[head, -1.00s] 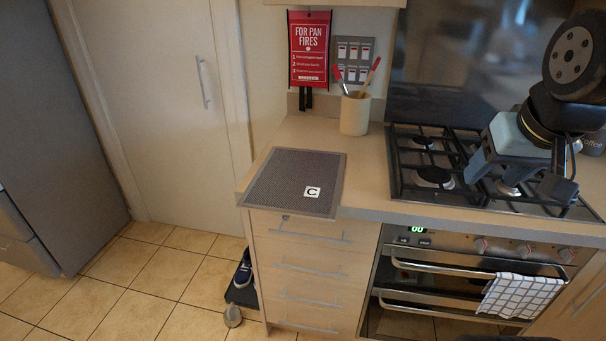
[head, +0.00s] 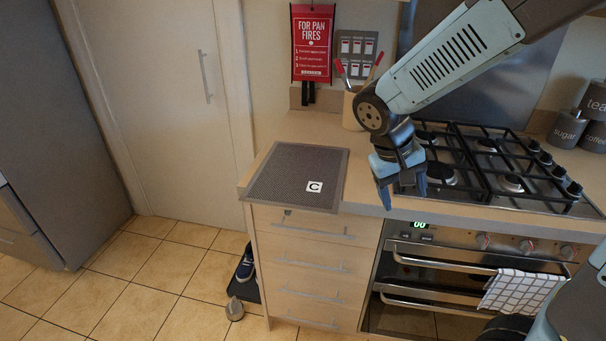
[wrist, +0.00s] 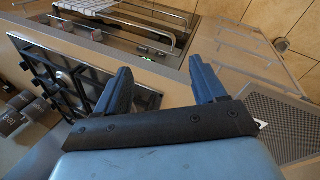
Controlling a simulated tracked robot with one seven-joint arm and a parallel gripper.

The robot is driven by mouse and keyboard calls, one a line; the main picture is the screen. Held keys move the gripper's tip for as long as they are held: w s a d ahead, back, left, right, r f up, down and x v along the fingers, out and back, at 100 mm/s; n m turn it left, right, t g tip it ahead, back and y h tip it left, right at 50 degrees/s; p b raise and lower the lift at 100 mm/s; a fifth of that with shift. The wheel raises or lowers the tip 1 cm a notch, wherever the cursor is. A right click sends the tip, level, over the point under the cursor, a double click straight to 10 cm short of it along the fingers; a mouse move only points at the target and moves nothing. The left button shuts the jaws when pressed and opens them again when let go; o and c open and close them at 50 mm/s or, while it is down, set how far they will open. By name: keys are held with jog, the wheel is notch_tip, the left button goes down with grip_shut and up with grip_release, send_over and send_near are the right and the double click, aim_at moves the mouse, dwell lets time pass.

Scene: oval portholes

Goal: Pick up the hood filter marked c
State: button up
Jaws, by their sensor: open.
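The hood filter marked c (head: 285,172) is a flat grey mesh panel with a pale frame. It lies on the counter left of the hob, with a white label bearing a black C near its front right corner. Its front edge reaches the counter's front edge. My gripper (head: 404,194) is open and empty, to the right of the filter and above the counter by the hob's left front corner. Both blue fingers (wrist: 164,88) show apart in the wrist view.
The gas hob (head: 500,172) has raised black pan supports. A beige utensil pot (head: 350,108) stands behind the filter, partly hidden by my arm. Canisters (head: 572,128) stand at the far right. The oven (head: 450,265) with a checked towel (head: 515,290) is below.

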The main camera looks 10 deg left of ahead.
jog(key=w+a+f+n+t+h, duration=0.1)
jog(key=a+f+n+t+h, duration=0.1)
jog(key=a+f+h, duration=0.4)
jog(key=n+t+y, duration=0.3)
jog(key=n+t, duration=0.6)
jog(key=t, duration=0.5)
send_near(288, 203)
jog(key=shift+y, duration=0.3)
jog(key=x, duration=0.3)
jog(key=f+x, duration=0.1)
jog(key=x, duration=0.7)
jog(key=shift+a+f, duration=0.1)
jog(key=shift+f, duration=0.3)
jog(key=shift+c, duration=0.2)
jog(key=shift+s, duration=0.1)
jog(key=c, duration=1.2)
jog(key=shift+r, duration=0.1)
jog(key=shift+c, duration=0.2)
